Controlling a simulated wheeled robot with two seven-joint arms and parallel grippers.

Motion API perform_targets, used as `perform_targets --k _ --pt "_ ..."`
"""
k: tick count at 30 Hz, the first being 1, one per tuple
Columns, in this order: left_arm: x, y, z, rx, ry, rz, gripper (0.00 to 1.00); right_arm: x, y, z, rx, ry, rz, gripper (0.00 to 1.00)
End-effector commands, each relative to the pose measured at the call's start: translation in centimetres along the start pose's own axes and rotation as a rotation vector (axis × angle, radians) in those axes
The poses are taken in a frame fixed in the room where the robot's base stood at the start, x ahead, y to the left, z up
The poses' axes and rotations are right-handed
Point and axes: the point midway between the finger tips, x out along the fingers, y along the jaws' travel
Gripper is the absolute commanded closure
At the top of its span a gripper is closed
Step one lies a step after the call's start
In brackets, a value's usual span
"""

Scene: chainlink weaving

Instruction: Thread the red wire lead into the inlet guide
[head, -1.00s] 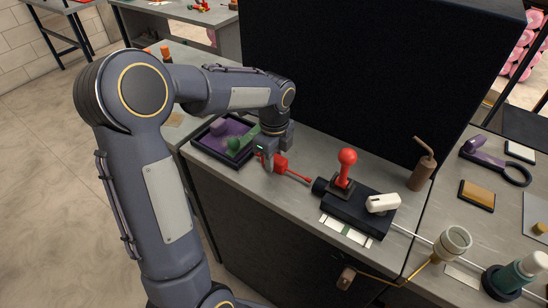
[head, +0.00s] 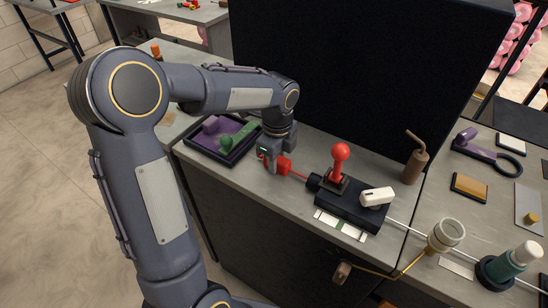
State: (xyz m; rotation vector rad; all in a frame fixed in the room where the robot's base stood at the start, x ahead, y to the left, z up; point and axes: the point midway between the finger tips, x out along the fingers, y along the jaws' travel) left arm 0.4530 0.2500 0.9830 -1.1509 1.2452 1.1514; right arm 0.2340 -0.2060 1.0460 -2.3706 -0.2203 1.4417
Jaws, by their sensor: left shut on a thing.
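My left gripper (head: 268,160) is shut on the red wire lead (head: 285,165), holding it by its thick red block just above the grey bench top. The lead's thin red tip points right, toward the black round inlet guide (head: 314,182) on the left end of a black machine base (head: 352,205). The tip reaches the mouth of the guide; I cannot tell how far it is inside. A red ball-topped lever (head: 340,160) and a white handle (head: 376,196) are on the base. My right gripper is not in view.
A tall black panel (head: 370,70) stands at the back. A brown bent-neck bottle (head: 414,164) stands right of the machine. A lamp-like cup (head: 446,235) is at the right front.

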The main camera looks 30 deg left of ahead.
Motion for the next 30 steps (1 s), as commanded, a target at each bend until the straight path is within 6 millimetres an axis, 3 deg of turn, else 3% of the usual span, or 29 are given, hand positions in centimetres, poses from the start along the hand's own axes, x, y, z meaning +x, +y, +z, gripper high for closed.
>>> perform_targets --k 17,18,23,30 --pt "0.0 0.0 -1.8 0.001 0.0 0.0 0.96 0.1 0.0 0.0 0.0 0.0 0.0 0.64" --pt "0.0 0.0 -1.8 0.0 0.0 0.0 0.69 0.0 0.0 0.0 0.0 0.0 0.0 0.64" --pt "0.0 0.0 -1.7 0.0 0.0 0.0 0.48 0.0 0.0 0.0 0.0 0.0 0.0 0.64" --pt "0.0 0.0 -1.7 0.0 0.0 0.0 0.46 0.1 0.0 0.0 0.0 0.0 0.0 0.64"
